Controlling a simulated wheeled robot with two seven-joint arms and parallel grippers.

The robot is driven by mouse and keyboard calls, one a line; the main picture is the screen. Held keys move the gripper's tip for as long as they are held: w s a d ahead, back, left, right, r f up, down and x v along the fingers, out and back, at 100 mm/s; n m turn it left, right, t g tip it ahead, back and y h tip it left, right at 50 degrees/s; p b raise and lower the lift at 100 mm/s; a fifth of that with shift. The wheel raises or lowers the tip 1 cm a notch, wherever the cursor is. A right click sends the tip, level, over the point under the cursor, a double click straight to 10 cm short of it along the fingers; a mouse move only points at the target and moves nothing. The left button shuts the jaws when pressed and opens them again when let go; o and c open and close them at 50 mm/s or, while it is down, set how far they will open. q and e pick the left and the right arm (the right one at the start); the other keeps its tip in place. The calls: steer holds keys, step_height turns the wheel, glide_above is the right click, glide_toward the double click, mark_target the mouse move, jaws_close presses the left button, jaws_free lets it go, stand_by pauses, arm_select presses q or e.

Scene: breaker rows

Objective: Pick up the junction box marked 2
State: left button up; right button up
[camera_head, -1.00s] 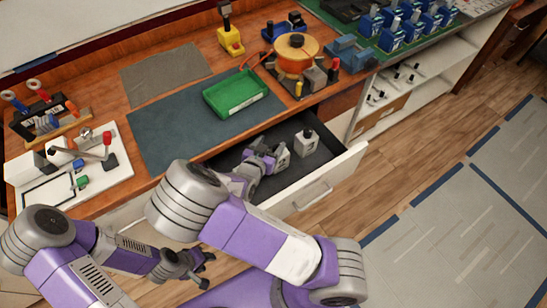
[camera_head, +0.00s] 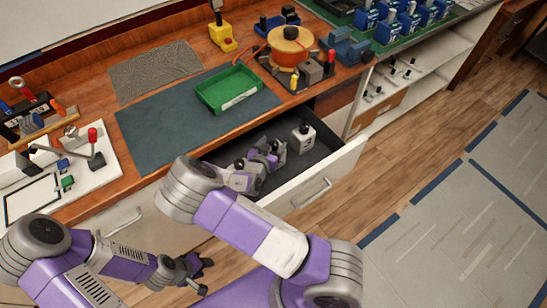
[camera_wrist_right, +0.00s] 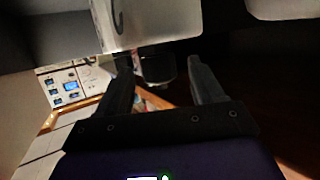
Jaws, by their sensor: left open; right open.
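Two white junction boxes with black tops are in the open drawer. One (camera_head: 303,138) stands clear towards the far right end. The other (camera_head: 280,148) is partly hidden by my right gripper. My right gripper (camera_head: 264,160) is open, low in the drawer beside that nearer box. In the right wrist view a white box (camera_wrist_right: 150,22) with a partly visible dark mark hangs at the top, its black knob (camera_wrist_right: 157,66) appearing between the open fingers. I cannot read the mark's number. My left gripper (camera_head: 190,274) is open and empty in front of the cabinet.
The drawer front (camera_head: 335,172) and its walls surround my right gripper. The floor at right is clear.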

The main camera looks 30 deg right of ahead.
steer(key=shift+x, duration=0.75)
jaws_close()
